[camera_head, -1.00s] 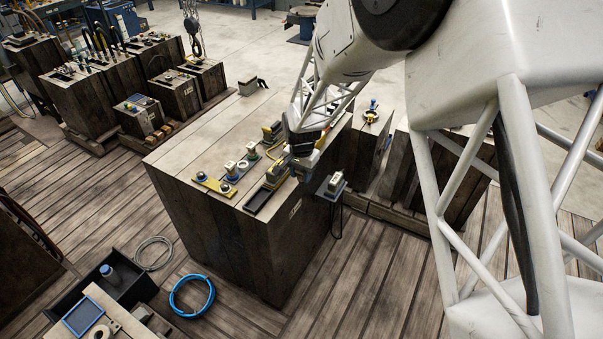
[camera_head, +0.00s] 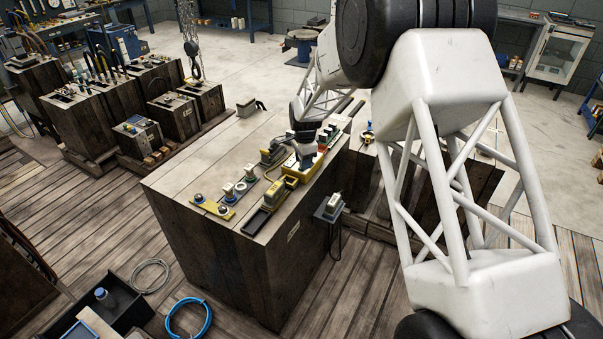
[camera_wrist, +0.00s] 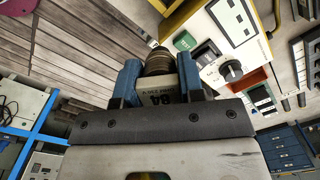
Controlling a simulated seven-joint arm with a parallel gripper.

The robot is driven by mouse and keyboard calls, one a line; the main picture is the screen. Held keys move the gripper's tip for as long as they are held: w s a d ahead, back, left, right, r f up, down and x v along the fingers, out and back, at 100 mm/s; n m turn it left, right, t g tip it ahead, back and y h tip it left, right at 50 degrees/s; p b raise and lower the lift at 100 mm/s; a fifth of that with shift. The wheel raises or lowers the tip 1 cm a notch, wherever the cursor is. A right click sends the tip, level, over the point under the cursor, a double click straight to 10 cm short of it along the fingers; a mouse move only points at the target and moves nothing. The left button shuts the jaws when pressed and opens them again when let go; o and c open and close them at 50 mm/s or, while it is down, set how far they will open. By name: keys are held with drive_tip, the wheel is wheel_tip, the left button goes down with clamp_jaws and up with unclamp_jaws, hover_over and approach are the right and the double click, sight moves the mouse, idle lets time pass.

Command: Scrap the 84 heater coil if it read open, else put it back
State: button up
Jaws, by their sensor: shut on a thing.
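The 84 heater coil (camera_wrist: 160,64) shows in the wrist view, a dark ribbed round body with a pale collar marked 84. My gripper (camera_wrist: 158,80) is shut on it, one blue finger on each side. In the head view my gripper (camera_head: 304,146) is above the right part of the big wooden block, and the coil cannot be made out there. A yellow-edged meter (camera_head: 302,170) stands on the block just below it. In the wrist view the meter's pale face (camera_wrist: 238,25) has a dark knob; its reading is not legible.
Small plates with round parts (camera_head: 212,207) and an empty black tray (camera_head: 258,222) line the block's front edge. A small grey box (camera_head: 332,205) hangs at its right side. A dark bin (camera_head: 135,305) stands at lower left by a blue hose ring (camera_head: 187,317).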

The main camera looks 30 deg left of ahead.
drive_tip(key=w+a+m, duration=0.2)
drive_tip(key=w+m, duration=0.3)
drive_tip(key=w, duration=0.5)
drive_tip(key=w+a+m, duration=0.2)
drive_tip(key=w+m, duration=0.3)
drive_tip(key=w, duration=0.5)
drive_tip(key=shift+a+r+m+y, duration=0.25)
drive_tip(key=shift+r+m+y, duration=0.05)
drive_tip(key=shift+r+m, duration=0.1)
drive_tip(key=shift+f, duration=0.1)
drive_tip(key=shift+f, duration=3.8)
drive_tip(key=o, duration=1)
drive_tip(key=shift+c, duration=0.7)
